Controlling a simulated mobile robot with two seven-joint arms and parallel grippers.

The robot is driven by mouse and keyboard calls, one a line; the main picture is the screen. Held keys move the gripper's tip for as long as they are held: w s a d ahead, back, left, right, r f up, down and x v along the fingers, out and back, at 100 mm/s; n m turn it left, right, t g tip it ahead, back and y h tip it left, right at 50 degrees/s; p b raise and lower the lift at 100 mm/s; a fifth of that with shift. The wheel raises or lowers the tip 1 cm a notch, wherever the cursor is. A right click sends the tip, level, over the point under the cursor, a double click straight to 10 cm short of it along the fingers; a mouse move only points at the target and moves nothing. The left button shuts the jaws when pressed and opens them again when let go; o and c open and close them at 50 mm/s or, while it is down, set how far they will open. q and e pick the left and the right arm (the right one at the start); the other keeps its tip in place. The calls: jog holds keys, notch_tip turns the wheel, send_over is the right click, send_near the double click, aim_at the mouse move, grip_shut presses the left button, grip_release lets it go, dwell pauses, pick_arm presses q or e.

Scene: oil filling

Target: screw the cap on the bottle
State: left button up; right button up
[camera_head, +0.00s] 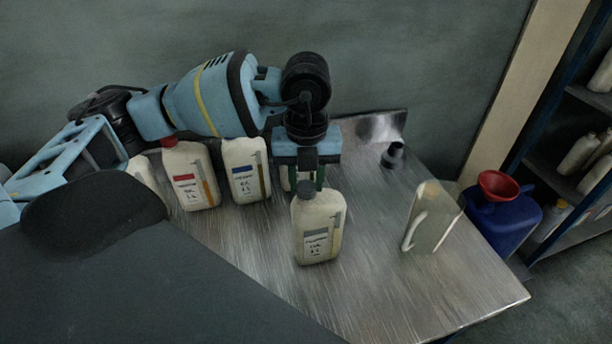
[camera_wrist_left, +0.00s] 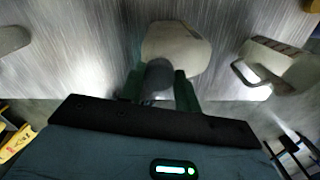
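A cream bottle (camera_head: 318,230) with a grey label stands upright near the middle of the metal table. Its dark grey cap (camera_head: 306,188) sits at the bottle's mouth; how tightly it is seated cannot be seen. My left gripper (camera_head: 307,180) points down from above, its green fingers on both sides of the cap. In the left wrist view, the cap (camera_wrist_left: 158,78) fills the space between the fingers, with the bottle (camera_wrist_left: 180,45) beyond it. The fingers look closed on the cap. My right gripper is in neither view.
Bottles with red (camera_head: 190,175) and blue (camera_head: 245,168) labels stand behind to the left, with another partly hidden. A clear jug (camera_head: 432,218) stands to the right, a small black funnel (camera_head: 393,155) behind. A blue canister (camera_head: 505,222) with a red funnel (camera_head: 498,186) is beyond the table edge.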

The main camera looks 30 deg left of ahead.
pick_arm(q)
jog(key=o, duration=0.5)
jog(key=shift+r, duration=0.1)
notch_tip(320, 180, up, 8)
jog(key=shift+f, duration=0.15)
dwell(0.5)
